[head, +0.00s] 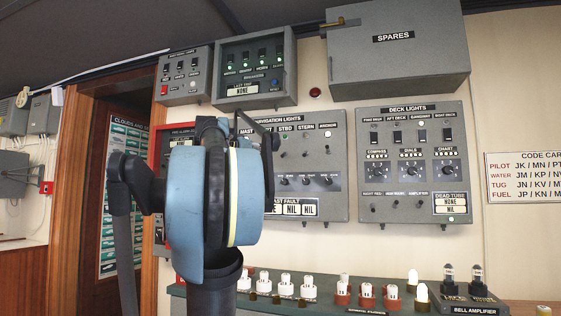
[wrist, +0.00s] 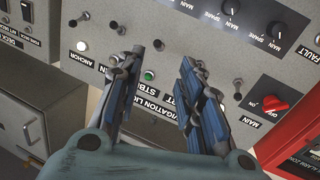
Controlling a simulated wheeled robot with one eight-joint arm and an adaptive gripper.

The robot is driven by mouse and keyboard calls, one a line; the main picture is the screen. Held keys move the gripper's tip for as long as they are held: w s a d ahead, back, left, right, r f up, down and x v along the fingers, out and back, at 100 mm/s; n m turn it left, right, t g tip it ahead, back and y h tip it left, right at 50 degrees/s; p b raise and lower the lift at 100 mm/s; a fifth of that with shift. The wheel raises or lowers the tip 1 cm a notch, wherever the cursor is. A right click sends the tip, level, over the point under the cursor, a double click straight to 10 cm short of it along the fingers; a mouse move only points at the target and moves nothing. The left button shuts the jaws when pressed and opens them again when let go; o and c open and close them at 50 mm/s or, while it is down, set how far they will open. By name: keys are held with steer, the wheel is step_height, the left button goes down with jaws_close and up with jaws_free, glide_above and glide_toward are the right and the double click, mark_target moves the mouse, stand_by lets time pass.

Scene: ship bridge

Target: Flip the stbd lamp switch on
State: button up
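The navigation lights panel (head: 335,165) is on the wall, with its left part hidden behind my arm in the head view. Its STBD label (head: 284,129) shows in the head view, and upside down in the wrist view (wrist: 152,88). The stbd lamp (wrist: 149,75) looks green in the wrist view. The small metal toggle (wrist: 158,45) in line with it appears to be the stbd lamp switch. My gripper (wrist: 165,58) is open, its fingers apart near this toggle. I cannot tell whether they touch it. In the head view the fingers are mostly hidden.
Similar toggles stand close on both sides, including one by the anchor lamp (wrist: 81,46). A red knob (wrist: 274,104) is to the right. The deck lights panel (head: 412,165) and the spares box (head: 398,60) are nearby. White plugs (head: 308,287) line the console below.

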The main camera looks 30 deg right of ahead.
mark_target(282, 155)
steer(key=x, duration=1.1)
steer(key=r+x, duration=0.1)
steer(key=x, duration=0.5)
steer(key=shift+w+d, duration=0.15)
steer(key=shift+d, duration=0.05)
steer(key=shift+c, duration=0.3)
jaws_close()
